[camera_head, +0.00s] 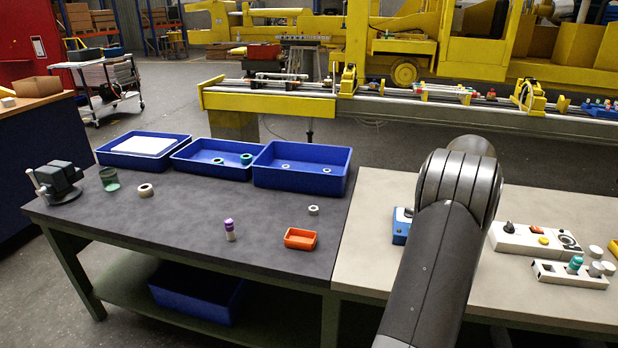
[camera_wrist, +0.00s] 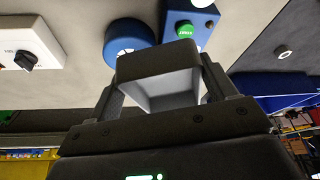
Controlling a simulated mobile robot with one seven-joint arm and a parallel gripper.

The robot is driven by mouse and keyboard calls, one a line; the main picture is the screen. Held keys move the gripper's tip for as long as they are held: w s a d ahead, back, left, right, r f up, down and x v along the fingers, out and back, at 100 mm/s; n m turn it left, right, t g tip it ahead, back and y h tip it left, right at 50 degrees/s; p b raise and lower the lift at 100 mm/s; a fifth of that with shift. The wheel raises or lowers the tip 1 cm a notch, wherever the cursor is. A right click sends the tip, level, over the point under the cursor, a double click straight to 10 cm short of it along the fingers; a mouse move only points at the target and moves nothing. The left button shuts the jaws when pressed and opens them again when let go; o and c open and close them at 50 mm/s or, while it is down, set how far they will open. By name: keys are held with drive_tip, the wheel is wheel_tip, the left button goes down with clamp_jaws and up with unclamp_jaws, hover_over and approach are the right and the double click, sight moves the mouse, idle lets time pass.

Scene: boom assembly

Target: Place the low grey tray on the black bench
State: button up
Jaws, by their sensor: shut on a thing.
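The low grey tray (camera_wrist: 172,90) is between the fingers of my gripper (camera_wrist: 162,78) in the wrist view. The gripper is shut on it, and it appears raised above the light bench top. In the head view my own arm hides both the gripper and the tray. The black bench (camera_head: 185,215) stands at the left in the head view, its dark top joining the light bench. A strip of dark surface also shows at the right of the wrist view (camera_wrist: 288,35).
Blue bins (camera_head: 300,175) line the black bench's back edge. An orange tray (camera_head: 300,238), a purple-topped piece (camera_head: 229,228), rings (camera_head: 145,190) and a vise (camera_head: 60,182) stand on it. The light bench (camera_head: 375,200) carries a control box (camera_head: 535,240). The black bench's front middle is clear.

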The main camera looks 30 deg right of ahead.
drive_tip(key=w+a+n+y, duration=0.1)
drive_tip(key=w+a, duration=0.6)
drive_tip(key=w, duration=0.3)
drive_tip(key=w+a+n, duration=0.2)
drive_tip(key=w+a, duration=0.4)
drive_tip(key=w, duration=0.4)
drive_tip(key=n, duration=0.2)
hover_over(271, 220)
drive_tip(key=s, duration=0.2)
drive_tip(key=shift+y, duration=0.4)
wheel_tip(271, 220, down, 12)
drive_tip(key=shift+w+r, duration=0.1)
drive_tip(key=shift+r, duration=0.05)
drive_tip(key=shift+w+a+f, duration=0.1)
drive_tip(key=shift+f, duration=0.25)
drive_tip(key=shift+f+t, duration=0.3)
drive_tip(key=shift+f, duration=1.45)
drive_tip(key=shift+f, duration=0.1)
drive_tip(key=o, duration=1)
drive_tip(key=shift+o, duration=0.2)
